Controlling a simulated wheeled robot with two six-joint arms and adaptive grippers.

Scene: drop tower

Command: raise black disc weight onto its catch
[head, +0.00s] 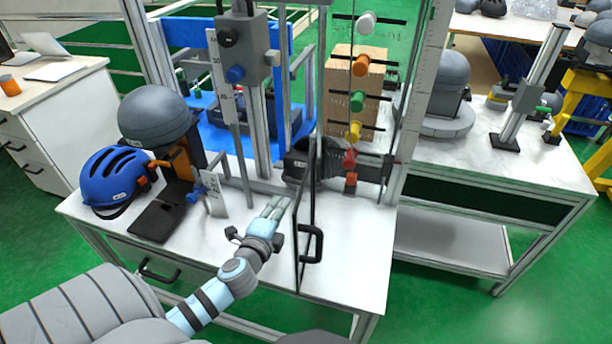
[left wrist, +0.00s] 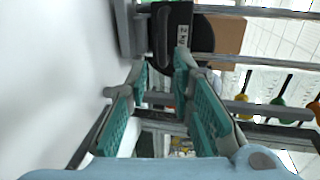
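A black rounded weight (head: 298,166) sits low at the foot of the tower, partly behind the clear panel and posts. In the left wrist view a black thing with a pale label (left wrist: 172,38), likely this weight, lies beyond the fingertips. My left gripper (head: 278,206) reaches over the white bench top in front of the tower, short of the weight. In the left wrist view its teal-padded fingers (left wrist: 161,68) stand apart with nothing clearly between them. I cannot make out the catch for certain; a grey block with knobs (head: 242,50) is high on the tower. My right gripper is not in view.
A clear panel with a black handle (head: 313,244) stands just right of my left gripper. A blue helmet (head: 112,180) and a grey dome (head: 155,115) are at left. Coloured knobs (head: 359,66) hang at right. The front of the bench (head: 215,238) is clear.

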